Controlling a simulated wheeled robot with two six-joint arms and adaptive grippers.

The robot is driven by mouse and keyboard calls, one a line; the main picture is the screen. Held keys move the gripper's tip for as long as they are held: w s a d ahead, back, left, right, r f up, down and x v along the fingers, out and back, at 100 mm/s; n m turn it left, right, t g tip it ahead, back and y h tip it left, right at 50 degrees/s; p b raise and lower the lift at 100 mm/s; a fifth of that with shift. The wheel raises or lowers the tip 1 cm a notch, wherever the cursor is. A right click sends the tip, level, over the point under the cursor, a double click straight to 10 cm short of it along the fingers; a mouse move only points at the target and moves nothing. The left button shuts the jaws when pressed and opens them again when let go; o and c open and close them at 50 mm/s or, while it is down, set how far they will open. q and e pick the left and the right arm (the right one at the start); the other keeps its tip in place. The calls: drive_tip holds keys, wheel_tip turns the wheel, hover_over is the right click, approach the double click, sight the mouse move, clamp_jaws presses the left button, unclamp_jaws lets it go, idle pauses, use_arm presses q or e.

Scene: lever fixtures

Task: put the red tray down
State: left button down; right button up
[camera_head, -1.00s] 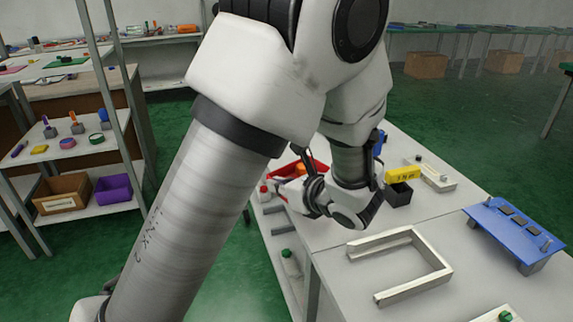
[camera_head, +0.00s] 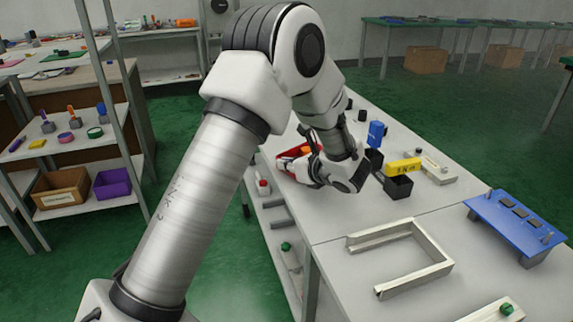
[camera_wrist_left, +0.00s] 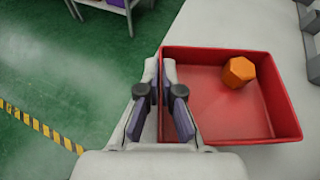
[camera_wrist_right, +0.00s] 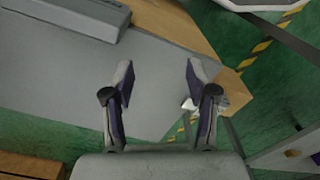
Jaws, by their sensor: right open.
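The red tray (camera_head: 284,160) is at the left edge of the white table in the head view, mostly hidden behind my left gripper (camera_head: 312,172). In the left wrist view the tray (camera_wrist_left: 225,122) looks level and holds an orange faceted block (camera_wrist_left: 238,72). My left gripper (camera_wrist_left: 160,75) is shut on the tray's near side wall, one finger on each side of it. I cannot tell whether the tray's bottom touches the table. My right gripper (camera_wrist_right: 159,78) is open and empty in the right wrist view, over a grey surface; it is not in the head view.
A metal U-shaped frame (camera_head: 440,262) and a blue panel fixture (camera_head: 512,228) are nearer. A shelf rack (camera_head: 100,150) stands at the left.

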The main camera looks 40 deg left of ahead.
use_arm(q)
drive_tip(key=shift+f, duration=0.1)
use_arm(e)
drive_tip(key=shift+f, duration=0.1)
use_arm(q)
drive_tip(key=c, duration=1.3)
unclamp_jaws()
drive_tip(key=shift+d+r, duration=0.1)
drive_tip(key=shift+r, duration=0.15)
drive_tip(key=p+v, duration=0.1)
drive_tip(key=v, duration=1)
use_arm(e)
drive_tip(key=shift+r, duration=0.75)
use_arm(q)
drive_tip(key=shift+s+d+r, duration=0.1)
drive_tip(key=shift+d, duration=0.25)
